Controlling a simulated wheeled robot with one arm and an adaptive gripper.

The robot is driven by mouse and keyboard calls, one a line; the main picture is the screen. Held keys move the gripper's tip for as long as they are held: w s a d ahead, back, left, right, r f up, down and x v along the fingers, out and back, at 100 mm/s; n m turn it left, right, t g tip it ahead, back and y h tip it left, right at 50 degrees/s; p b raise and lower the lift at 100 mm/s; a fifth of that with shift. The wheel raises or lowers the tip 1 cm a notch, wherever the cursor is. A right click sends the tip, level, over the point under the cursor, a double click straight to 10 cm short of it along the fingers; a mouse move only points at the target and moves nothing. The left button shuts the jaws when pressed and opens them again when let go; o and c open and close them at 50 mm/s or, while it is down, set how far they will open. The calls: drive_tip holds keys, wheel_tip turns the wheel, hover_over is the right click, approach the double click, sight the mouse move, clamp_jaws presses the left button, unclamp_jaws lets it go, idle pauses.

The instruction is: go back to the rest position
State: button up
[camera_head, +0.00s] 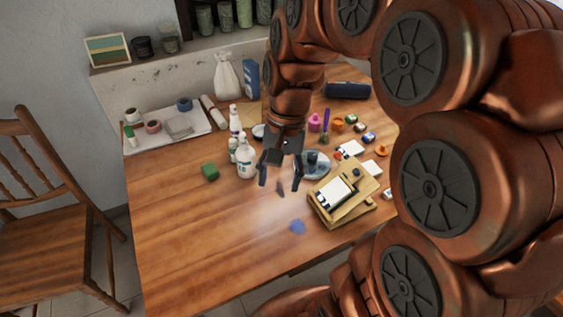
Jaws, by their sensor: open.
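My gripper (279,184) hangs fingers down over the middle of the wooden table (190,240). Its two dark fingers are apart and nothing shows between them. My copper-coloured arm arches in from the right and hides part of the table's right side. A wooden stand (342,195) with a white card on it is just right of the gripper. White bottles (246,160) stand just left of it.
Small paint pots (338,124) crowd the right. A chair (60,215) stands left. The front left of the tabletop is clear.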

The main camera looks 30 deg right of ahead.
drive_tip(key=shift+s+a+r+n, duration=0.1)
drive_tip(key=shift+s+a+n, duration=0.15)
drive_tip(key=shift+s, duration=0.2)
idle(0.3)
drive_tip(key=s+a+n+h+p, duration=0.2)
drive_tip(key=s+n+p, duration=0.2)
drive_tip(key=s, duration=0.9)
drive_tip(key=n, duration=0.3)
drive_tip(key=shift+s+a+r+g, duration=0.2)
drive_tip(key=shift+a+r+g, duration=0.1)
drive_tip(key=shift+a, duration=0.05)
drive_tip(key=shift+c, duration=0.4)
